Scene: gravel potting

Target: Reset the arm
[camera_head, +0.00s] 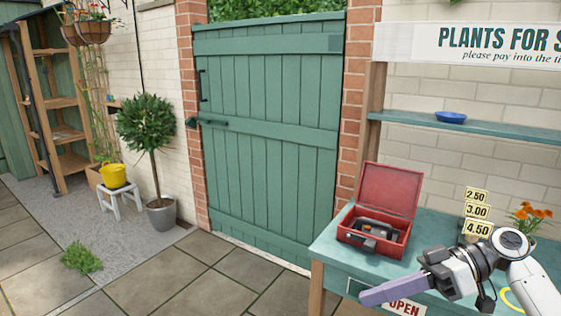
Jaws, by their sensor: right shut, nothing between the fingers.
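My right arm comes in from the lower right of the head view, in front of a green table. My right gripper (368,297) points left, with its long grey-purple fingers together and nothing seen between them. My left gripper is not in view.
The red box (385,195) stands open on the green table (330,247), with a dark object inside. Price tags (477,211) and orange flowers (533,212) stand near my right arm. An OPEN sign (404,308) is below it. Paving to the left is mostly clear.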

